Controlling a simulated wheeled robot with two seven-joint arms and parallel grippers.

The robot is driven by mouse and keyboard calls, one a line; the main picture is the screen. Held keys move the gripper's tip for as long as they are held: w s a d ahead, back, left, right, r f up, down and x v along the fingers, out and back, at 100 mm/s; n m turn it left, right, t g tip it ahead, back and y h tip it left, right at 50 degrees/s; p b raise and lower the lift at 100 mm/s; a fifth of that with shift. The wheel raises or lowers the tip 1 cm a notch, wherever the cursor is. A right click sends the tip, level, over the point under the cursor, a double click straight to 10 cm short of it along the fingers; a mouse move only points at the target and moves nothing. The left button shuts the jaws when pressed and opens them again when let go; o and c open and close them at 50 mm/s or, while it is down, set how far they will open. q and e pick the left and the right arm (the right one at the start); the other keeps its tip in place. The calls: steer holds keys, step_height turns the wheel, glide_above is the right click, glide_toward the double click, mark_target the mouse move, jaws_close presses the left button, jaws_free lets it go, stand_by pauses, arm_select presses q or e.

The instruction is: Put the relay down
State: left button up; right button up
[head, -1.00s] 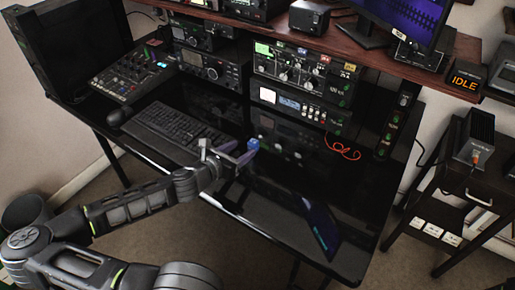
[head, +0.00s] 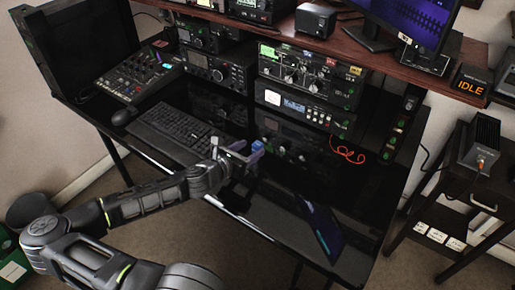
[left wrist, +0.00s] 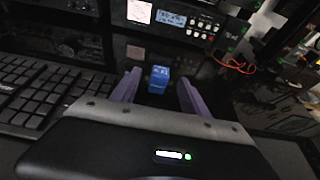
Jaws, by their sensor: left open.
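The relay (head: 258,146) is a small blue block standing on the glossy black desk, in front of the radio units. It also shows in the left wrist view (left wrist: 159,79), upright between the tips of two purple fingers. My left gripper (head: 249,157) is open, with its fingers on either side of the relay. In the left wrist view the gripper (left wrist: 158,86) shows dark gaps between the relay and both fingers. The relay's lower edge is hard to make out. My right gripper is not in view.
Stacked radio units (head: 305,110) stand behind the relay. An orange cable (head: 348,152) lies to the right.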

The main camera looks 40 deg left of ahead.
mark_target(255, 146)
arm_select(q)
steer(key=x, duration=0.5)
stand_by(0.5)
jaws_close()
stand_by(0.4)
